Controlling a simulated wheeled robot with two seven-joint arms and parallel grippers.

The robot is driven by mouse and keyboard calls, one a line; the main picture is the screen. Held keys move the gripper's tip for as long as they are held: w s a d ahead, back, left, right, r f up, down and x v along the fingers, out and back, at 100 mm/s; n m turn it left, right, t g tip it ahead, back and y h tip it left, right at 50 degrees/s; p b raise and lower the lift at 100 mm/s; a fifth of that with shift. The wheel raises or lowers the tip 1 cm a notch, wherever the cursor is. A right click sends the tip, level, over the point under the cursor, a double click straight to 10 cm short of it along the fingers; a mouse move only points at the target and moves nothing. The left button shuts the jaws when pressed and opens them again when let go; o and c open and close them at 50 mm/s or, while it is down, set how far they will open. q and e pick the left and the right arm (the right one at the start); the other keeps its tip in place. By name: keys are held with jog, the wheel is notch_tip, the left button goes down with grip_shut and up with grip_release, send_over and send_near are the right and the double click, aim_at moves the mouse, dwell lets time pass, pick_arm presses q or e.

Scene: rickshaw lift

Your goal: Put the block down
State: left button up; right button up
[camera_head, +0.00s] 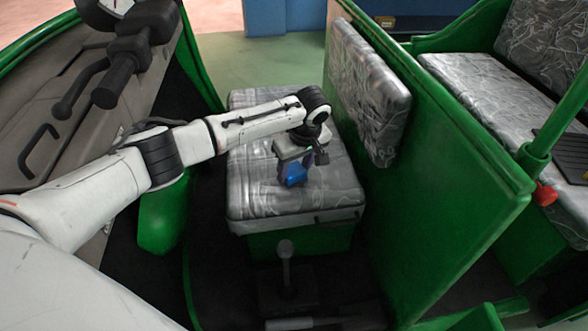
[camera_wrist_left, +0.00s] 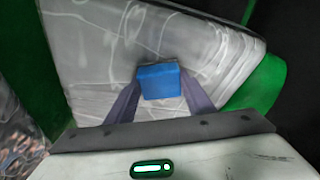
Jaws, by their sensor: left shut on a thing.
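A small blue block (camera_head: 295,174) is between the fingers of my left gripper (camera_head: 292,172), over the grey patterned front seat cushion (camera_head: 255,205). In the left wrist view the block (camera_wrist_left: 159,82) sits between the two fingertips of my left gripper (camera_wrist_left: 160,92), with the cushion (camera_wrist_left: 90,40) behind it. The left gripper is shut on the block and points down. I cannot tell whether the block touches the cushion or is a little above it. My right gripper is not in view.
A green partition (camera_head: 440,180) with a padded backrest (camera_head: 368,92) stands right of the seat. A lever (camera_head: 286,265) rises in front of the seat. Handlebars (camera_head: 125,60) are at the upper left. A rear bench (camera_head: 475,90) lies beyond the partition.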

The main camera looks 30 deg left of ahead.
pick_arm(q)
jog(key=shift+f, duration=0.2)
jog(key=o, duration=1.2)
jog(key=shift+c, duration=0.2)
jog(key=shift+r, duration=0.1)
jog(key=p+v, duration=0.1)
jog(key=v, duration=1.1)
jog(key=shift+r, duration=0.15)
